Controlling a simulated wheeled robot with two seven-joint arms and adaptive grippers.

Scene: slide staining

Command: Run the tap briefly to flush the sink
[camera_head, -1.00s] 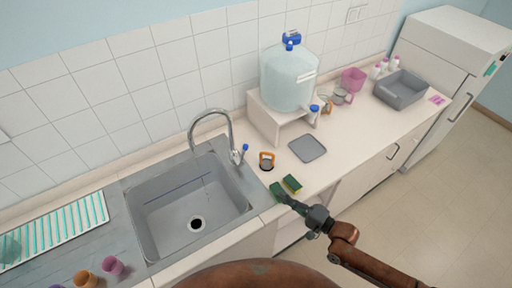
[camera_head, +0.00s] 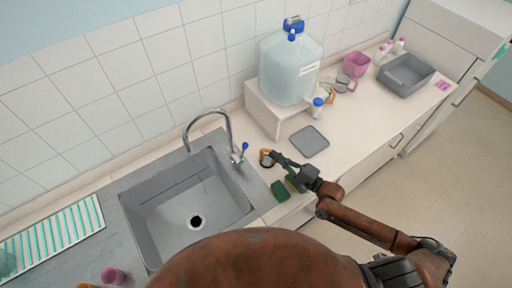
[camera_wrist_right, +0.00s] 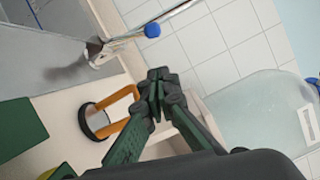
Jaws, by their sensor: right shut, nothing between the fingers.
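The grey sink (camera_head: 190,208) is set into the counter at the left of the head view, with a dark round drain in its floor. A curved chrome tap (camera_head: 211,117) stands at its back edge, with a blue-tipped lever (camera_head: 244,147). In the right wrist view the blue lever tip (camera_wrist_right: 152,30) is above and ahead of my fingers. No water shows from the spout. My right gripper (camera_head: 274,155) is shut and empty over the counter, right of the tap and close to the orange-handled object. It also shows in the right wrist view (camera_wrist_right: 157,84). My left gripper is not in view.
An orange-handled object (camera_head: 266,154) stands beside my right gripper. A green sponge (camera_head: 280,190) lies by the sink's right edge, and a grey mat (camera_head: 309,141) lies further right. A large water jug (camera_head: 290,70) stands on a white stand (camera_head: 261,109) behind.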

